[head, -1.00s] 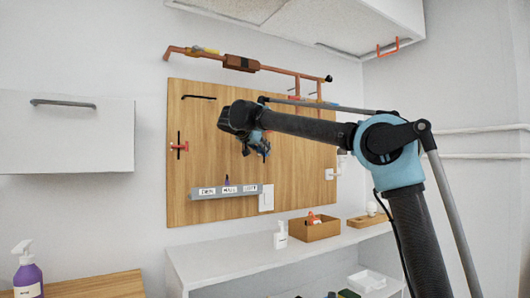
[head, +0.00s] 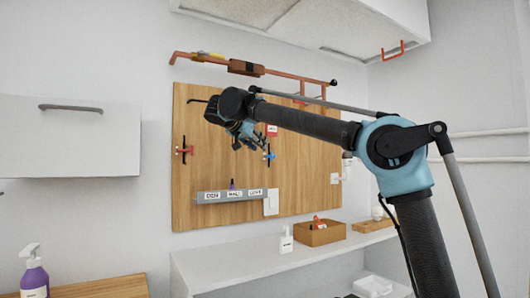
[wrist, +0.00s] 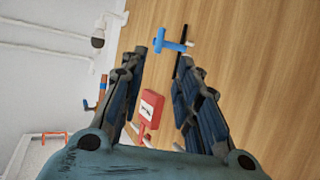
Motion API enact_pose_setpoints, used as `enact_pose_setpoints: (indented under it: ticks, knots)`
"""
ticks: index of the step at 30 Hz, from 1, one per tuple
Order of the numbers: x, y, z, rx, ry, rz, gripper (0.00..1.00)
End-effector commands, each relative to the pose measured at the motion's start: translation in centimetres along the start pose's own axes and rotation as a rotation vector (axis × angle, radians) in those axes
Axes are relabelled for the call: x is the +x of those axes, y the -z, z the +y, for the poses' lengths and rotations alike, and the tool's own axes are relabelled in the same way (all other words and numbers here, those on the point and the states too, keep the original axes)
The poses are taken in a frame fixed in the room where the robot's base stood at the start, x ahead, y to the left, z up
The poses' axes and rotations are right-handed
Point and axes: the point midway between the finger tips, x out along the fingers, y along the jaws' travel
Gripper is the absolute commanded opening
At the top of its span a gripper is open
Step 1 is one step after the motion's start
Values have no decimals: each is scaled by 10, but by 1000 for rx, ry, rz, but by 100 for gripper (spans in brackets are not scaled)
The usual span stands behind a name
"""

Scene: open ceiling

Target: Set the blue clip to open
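The blue clip (head: 269,155) is on a dark vertical bar on the wooden wall board (head: 215,165), just right of and below my gripper in the head view. In the wrist view the blue clip (wrist: 171,44) shows near the fingertips, with its blue bar lying across and a short blue stem upward. My gripper (wrist: 163,58) is open and empty, its fingers spread apart. It also shows in the head view (head: 250,140), in front of the board. I cannot tell the depth gap between fingertips and clip.
A red clip (head: 184,151) is on another bar at the left. A red tag (wrist: 150,108) shows near the fingers. A labelled grey rail (head: 236,196) is below, and a copper pipe (head: 290,74) runs above. The shelf (head: 225,262) holds a brown box (head: 325,234).

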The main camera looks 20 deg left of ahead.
Motion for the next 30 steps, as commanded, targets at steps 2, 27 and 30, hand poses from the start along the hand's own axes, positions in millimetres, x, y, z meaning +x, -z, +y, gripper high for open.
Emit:
enact_pose_setpoints:
  ticks: [2,27,30]
  knots:
    - [-11,0,-1,-1,2,0,30]
    - [35,-9,69,-71,-78,-98,30]
    - [70,-22,119,-118,-121,-173,30]
